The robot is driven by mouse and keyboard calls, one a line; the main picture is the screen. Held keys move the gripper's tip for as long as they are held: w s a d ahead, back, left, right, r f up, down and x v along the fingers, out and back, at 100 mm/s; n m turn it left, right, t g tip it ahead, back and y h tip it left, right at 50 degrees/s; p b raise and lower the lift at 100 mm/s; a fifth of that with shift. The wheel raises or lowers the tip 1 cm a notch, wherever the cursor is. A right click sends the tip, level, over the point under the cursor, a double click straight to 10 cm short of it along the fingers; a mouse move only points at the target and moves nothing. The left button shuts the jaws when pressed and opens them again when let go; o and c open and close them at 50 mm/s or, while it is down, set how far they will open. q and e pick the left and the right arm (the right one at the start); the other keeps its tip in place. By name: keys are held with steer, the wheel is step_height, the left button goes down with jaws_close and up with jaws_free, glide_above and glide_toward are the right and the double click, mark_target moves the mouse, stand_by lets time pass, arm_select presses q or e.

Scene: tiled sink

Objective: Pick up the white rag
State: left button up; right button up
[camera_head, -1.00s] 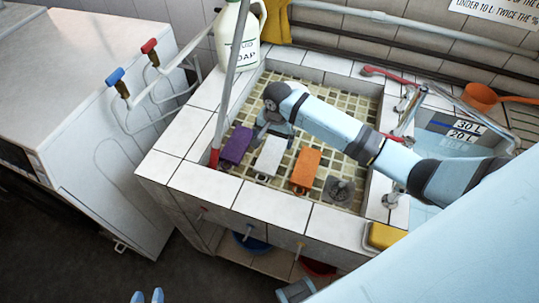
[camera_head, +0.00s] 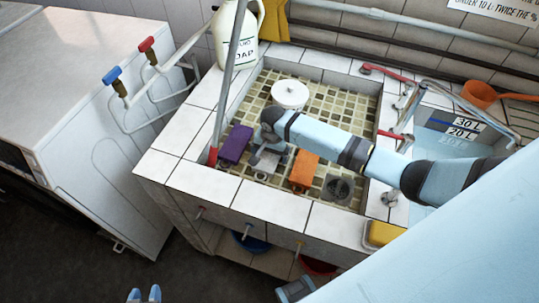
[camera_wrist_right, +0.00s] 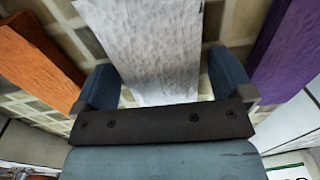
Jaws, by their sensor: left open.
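The white rag (camera_head: 264,168) lies on the tiled sink floor between a purple rag (camera_head: 235,144) and an orange rag (camera_head: 304,169). My right gripper (camera_head: 271,158) is over it and hides much of it in the head view. In the right wrist view the white rag (camera_wrist_right: 152,50) stretches between the two spread fingers of my right gripper (camera_wrist_right: 160,80). The fingers look open, one on each side of the rag; whether they touch it is unclear. My left gripper (camera_head: 145,294) is open and empty at the bottom left, away from the sink.
A round white object (camera_head: 290,93) stands at the back of the sink, and a drain (camera_head: 339,189) lies right of the orange rag. Taps (camera_head: 400,110) stand on the right.

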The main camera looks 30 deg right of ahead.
steer(key=c, duration=0.8)
